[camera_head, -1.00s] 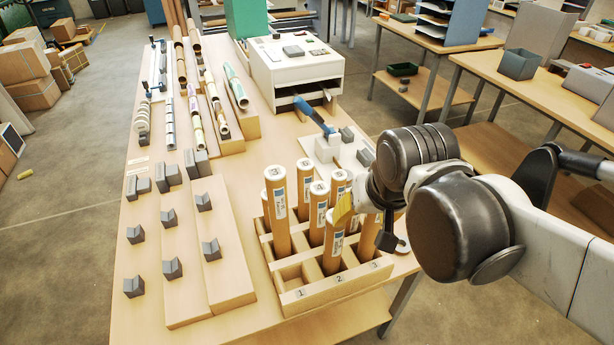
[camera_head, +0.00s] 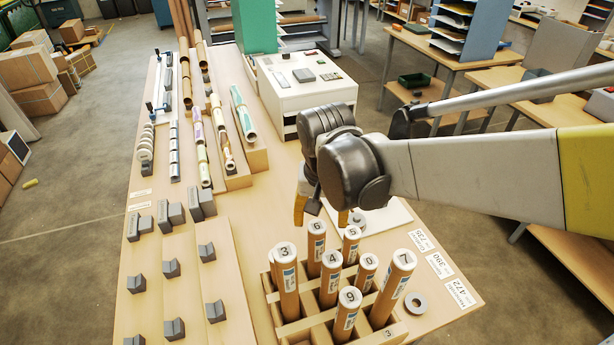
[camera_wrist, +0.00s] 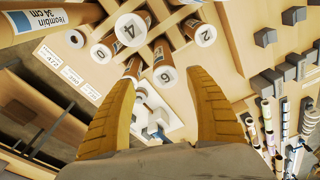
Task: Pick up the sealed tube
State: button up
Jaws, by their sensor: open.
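Several brown tubes with white numbered end caps stand in a wooden rack (camera_head: 291,327). Tube 3 (camera_head: 287,275), tube 6 (camera_head: 316,252), tube 4 (camera_head: 330,285) and tube 7 (camera_head: 390,290) show clearly; I cannot tell which one is meant by the sealed tube. My gripper (camera_head: 322,212) is above the back of the rack, yellow fingers apart and empty. In the wrist view the open fingers (camera_wrist: 160,88) frame the end of tube 6 (camera_wrist: 164,68), with tube 4 (camera_wrist: 131,30) beyond. The fingers appear apart from every tube.
Grey V-blocks (camera_head: 170,268) stand on boards at left, and rolls (camera_head: 242,112) lie farther back. A grey ring (camera_head: 416,303) and printed labels (camera_head: 440,265) lie right of the rack.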

aim_at(320, 229)
jog(key=shift+f+b, duration=0.3)
jog(key=shift+f, duration=0.4)
jog(key=f, duration=0.2)
jog(key=w+f+b, duration=0.1)
jog(key=f, duration=0.2)
jog(key=shift+f, duration=0.15)
jog(key=f, duration=0.2)
jog(key=w+f+b, duration=0.1)
jog(key=f, duration=0.2)
jog(key=shift+w+a+f+b, duration=0.2)
jog(key=shift+a+f+b, duration=0.05)
jog(key=shift+f+b, duration=0.1)
jog(key=shift+c, duration=0.6)
grip_shut()
